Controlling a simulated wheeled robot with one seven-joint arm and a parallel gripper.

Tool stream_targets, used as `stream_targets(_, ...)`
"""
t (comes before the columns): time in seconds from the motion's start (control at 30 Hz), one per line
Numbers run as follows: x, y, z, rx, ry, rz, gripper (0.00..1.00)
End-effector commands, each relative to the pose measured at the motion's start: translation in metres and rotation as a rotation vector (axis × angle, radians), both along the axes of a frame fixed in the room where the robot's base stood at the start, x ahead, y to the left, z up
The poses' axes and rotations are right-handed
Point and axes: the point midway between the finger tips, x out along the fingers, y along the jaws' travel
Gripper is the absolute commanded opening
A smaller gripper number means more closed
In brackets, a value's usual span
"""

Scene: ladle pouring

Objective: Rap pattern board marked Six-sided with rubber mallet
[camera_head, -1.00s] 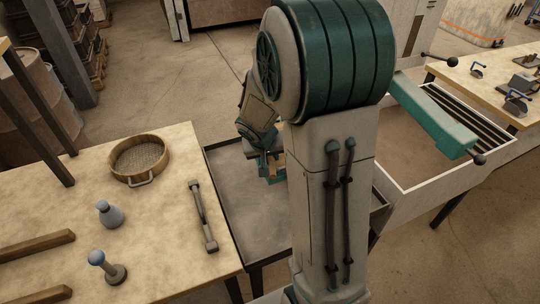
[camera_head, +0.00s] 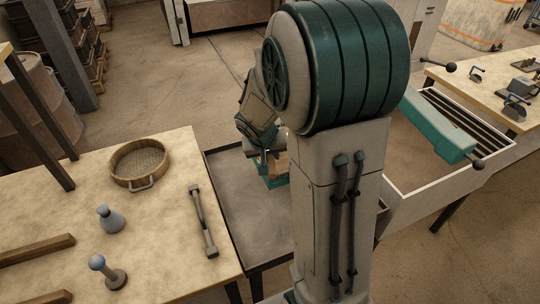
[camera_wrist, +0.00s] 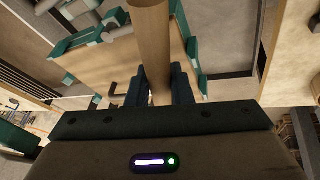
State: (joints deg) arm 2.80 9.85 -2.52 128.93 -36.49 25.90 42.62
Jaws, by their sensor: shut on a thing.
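My gripper (camera_wrist: 157,90) is shut on a round wooden handle (camera_wrist: 151,45), which runs up out of the top of the wrist view. The handle looks like the mallet's, but no mallet head shows. Behind it in the wrist view lies a tan wooden board (camera_wrist: 102,68) with teal pieces around it. No marking can be read on it, so I cannot tell whether it is the Six-sided board. In the head view a small wooden patch (camera_head: 279,163) with teal parts shows beside my arm, over a grey tray table. My arm largely hides the gripper there.
The left bench (camera_head: 165,220) holds a round sieve (camera_head: 138,182), a grey flask-like tool (camera_head: 109,219), a blue-knobbed tool (camera_head: 115,277) and a double-ended rammer (camera_head: 203,222). The grey tray table (camera_head: 245,205) stands beside it. A white-rimmed bin with a teal bar (camera_head: 440,128) is at right.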

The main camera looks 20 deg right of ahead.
Motion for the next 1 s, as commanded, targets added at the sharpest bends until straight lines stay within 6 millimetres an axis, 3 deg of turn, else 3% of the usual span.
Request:
stream_targets(0.37,0.001,0.0,-0.001,0.0,-0.002,0.001,0.0)
stream_targets(0.8,0.001,0.0,-0.034,0.0,-0.003,0.0,0.0)
stream_targets(1.0,0.001,0.0,-0.027,0.001,-0.002,0.0,0.0)
